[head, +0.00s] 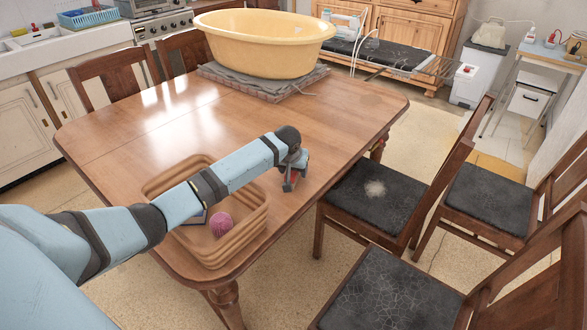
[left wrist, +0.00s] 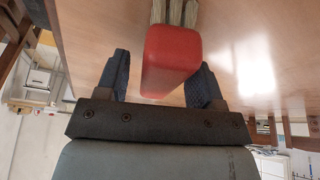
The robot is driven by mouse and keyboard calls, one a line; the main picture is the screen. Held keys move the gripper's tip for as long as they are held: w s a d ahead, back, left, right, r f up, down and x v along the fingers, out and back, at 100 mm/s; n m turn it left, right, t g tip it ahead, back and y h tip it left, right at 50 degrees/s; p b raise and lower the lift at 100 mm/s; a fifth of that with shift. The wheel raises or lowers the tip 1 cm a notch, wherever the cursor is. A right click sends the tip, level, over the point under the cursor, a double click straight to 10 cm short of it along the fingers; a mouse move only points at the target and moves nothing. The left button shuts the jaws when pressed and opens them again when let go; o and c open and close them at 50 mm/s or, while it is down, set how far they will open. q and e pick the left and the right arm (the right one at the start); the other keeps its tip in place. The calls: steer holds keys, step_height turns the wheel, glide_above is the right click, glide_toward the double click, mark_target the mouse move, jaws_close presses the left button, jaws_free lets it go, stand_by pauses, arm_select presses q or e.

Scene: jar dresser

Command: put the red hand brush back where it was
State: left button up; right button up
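The red hand brush (left wrist: 172,60) shows in the left wrist view as a red block with pale bristles at the top edge of the picture. My left gripper (left wrist: 163,80) has its two dark fingers apart, one on each side of the brush. A gap shows between the left finger and the brush; the right finger is partly hidden behind it. In the head view my left gripper (head: 293,176) points down at the wooden table (head: 150,130) near its right edge, with a little red showing at its tip. My right gripper is not in view.
A yellow tub (head: 265,45) on a folded grey cloth (head: 270,88) is at the table's far end. Chairs (head: 375,190) stand along the right side.

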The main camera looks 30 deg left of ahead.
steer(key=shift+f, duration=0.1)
arm_select(q)
steer(key=shift+r, duration=0.25)
steer(key=p+v, duration=0.2)
steer(key=v, duration=0.9)
steer(key=shift+r, duration=0.4)
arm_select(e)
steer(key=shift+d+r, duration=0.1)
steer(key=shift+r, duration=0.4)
arm_select(q)
steer(key=shift+s+d+f, duration=0.1)
steer(key=shift+s+d, duration=0.05)
steer(key=shift+s, duration=0.05)
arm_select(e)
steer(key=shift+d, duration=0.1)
